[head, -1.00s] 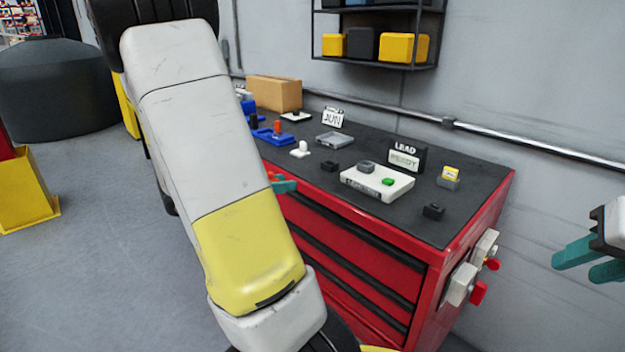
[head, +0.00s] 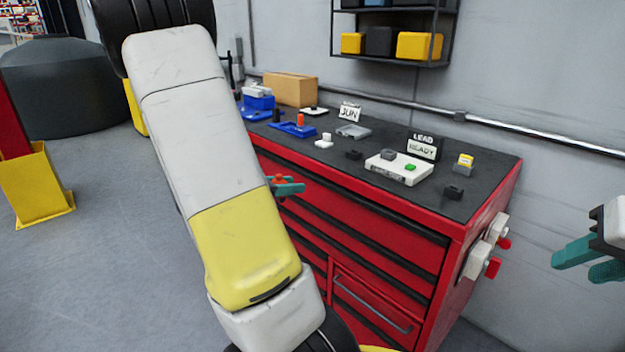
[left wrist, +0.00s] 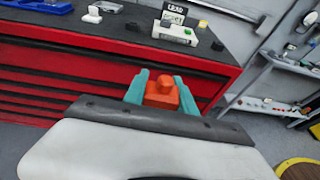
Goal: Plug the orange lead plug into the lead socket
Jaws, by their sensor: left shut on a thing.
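My left gripper (head: 290,187) is shut on the orange lead plug (head: 277,179), held in the air in front of the red cabinet's drawers. In the left wrist view, the plug (left wrist: 163,93) sits between the two teal fingers (left wrist: 160,100), its narrower knob upward. A white box (head: 398,168) with a grey block (head: 388,155) and a green button stands on the bench, before a sign (head: 423,145) reading LEAD READY. I cannot tell which part is the socket opening. The plug is well apart from the box. My right gripper (head: 585,262) is open and empty at the right edge.
The dark bench top (head: 460,208) also bears small black blocks, a yellow-topped block (head: 463,163), a grey tray (head: 353,131) and blue holders (head: 293,130). White boxes with red knobs (head: 483,255) stick out from the cabinet's right side. My left arm hides part of the bench.

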